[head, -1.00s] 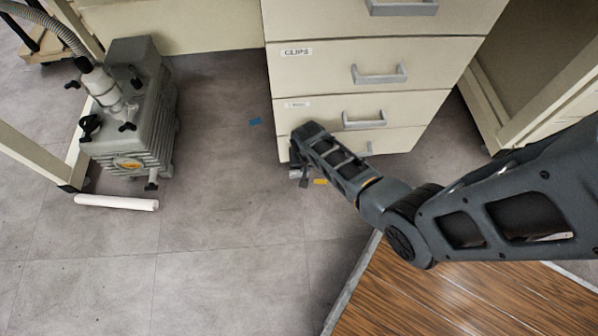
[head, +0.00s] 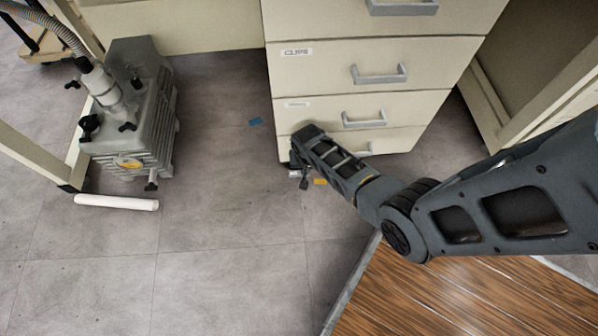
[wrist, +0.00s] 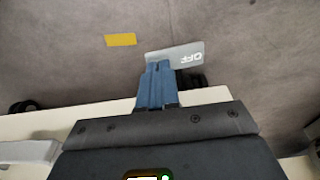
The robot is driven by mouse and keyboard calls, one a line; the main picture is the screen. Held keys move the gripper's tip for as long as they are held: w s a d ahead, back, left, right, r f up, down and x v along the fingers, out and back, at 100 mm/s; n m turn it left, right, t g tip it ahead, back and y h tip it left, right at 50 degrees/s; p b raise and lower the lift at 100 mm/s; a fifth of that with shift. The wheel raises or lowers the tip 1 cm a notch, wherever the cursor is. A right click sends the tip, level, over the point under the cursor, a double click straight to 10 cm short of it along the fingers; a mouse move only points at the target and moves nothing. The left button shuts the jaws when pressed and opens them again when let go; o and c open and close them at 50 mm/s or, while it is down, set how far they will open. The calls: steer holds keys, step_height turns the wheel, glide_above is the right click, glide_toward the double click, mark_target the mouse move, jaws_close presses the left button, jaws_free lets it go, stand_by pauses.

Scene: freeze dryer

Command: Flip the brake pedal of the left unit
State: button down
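The drawer unit (head: 350,85) stands in the upper middle of the head view. Its brake pedal (wrist: 188,54) is a flat light-grey tab marked OFF, beside a dark caster wheel (wrist: 192,79) at the unit's foot in the wrist view. In the head view my gripper (head: 303,182) is low at the unit's front left bottom corner, largely hidden by my wrist. In the wrist view, the blue fingers of my gripper (wrist: 157,70) are together, with nothing seen between them. Their tips overlap the pedal's left part; I cannot tell whether they touch it.
A yellow marker (head: 320,182) and a blue marker (head: 255,121) lie on the floor. A grey pump (head: 130,115) stands at the left, with a white cylinder (head: 116,202) in front. A wood-topped surface (head: 450,300) is at the lower right. The floor between is clear.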

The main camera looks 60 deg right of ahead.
steer(key=shift+f, duration=0.15)
step_height(320, 180, up, 7)
steer(key=p, duration=0.7)
stand_by(0.3)
stand_by(0.5)
